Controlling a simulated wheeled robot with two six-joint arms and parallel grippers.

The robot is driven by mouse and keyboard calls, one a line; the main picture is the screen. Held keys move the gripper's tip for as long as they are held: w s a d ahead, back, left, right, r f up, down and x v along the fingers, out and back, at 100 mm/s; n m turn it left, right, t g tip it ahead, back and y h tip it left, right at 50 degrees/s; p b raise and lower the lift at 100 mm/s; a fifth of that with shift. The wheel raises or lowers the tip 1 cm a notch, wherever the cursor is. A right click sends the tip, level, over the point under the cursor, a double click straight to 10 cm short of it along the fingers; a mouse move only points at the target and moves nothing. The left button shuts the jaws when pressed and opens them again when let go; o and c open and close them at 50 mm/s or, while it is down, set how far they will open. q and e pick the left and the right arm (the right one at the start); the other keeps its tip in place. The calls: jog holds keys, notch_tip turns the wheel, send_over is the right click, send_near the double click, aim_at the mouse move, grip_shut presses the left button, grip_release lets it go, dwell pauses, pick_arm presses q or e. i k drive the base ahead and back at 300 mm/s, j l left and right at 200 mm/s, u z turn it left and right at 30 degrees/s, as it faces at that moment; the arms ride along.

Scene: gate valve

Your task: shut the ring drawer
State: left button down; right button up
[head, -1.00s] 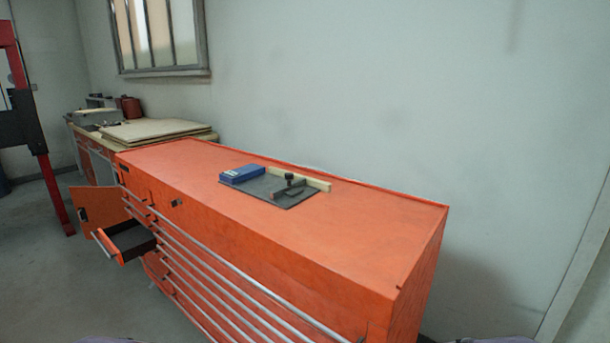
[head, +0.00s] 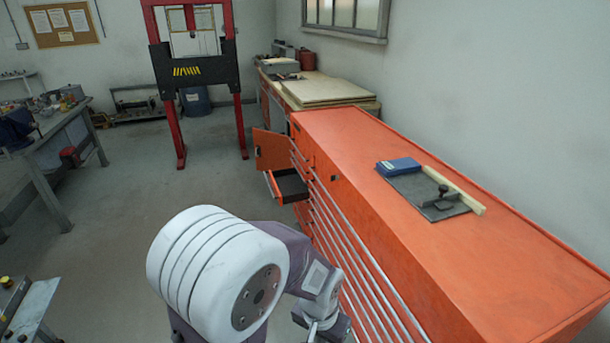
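A small drawer (head: 288,186) with an orange front and a dark inside stands pulled out at the far left end of the orange tool cabinet (head: 400,215). It looks empty from here, but its inside is small in view. An orange door (head: 271,150) stands open just behind it. My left arm comes in at the bottom, and its wrist end with the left gripper (head: 320,328) is low beside the cabinet front, well short of the drawer. The fingers are mostly cut off by the bottom edge. My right gripper is out of view.
Long silver handles run along the cabinet front. On its top lie a blue box (head: 398,166), a dark plate (head: 425,195) and a wooden strip (head: 455,190). A red press frame (head: 240,110) stands beyond. The floor left of the drawer is clear.

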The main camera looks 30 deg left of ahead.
aim_at(288, 186)
jog(key=i+j, duration=0.15)
jog(key=j, duration=0.3)
jog(key=i+j, duration=0.2)
jog(key=j, duration=0.25)
jog(key=i+j, duration=0.15)
jog(key=j, duration=0.35)
jog(key=i+j, duration=0.15)
jog(key=j, duration=0.3)
jog(key=i+j, duration=0.2)
jog(key=j, duration=0.25)
jog(key=i+j, duration=0.15)
jog(key=j, duration=0.3)
jog(key=i+j, duration=0.15)
jog(key=j, duration=0.35)
jog(key=i+j, duration=0.2)
jog(key=j, duration=0.25)
jog(key=i+l, duration=0.35)
jog(key=l, duration=0.15)
jog(key=i+j+u, duration=0.05)
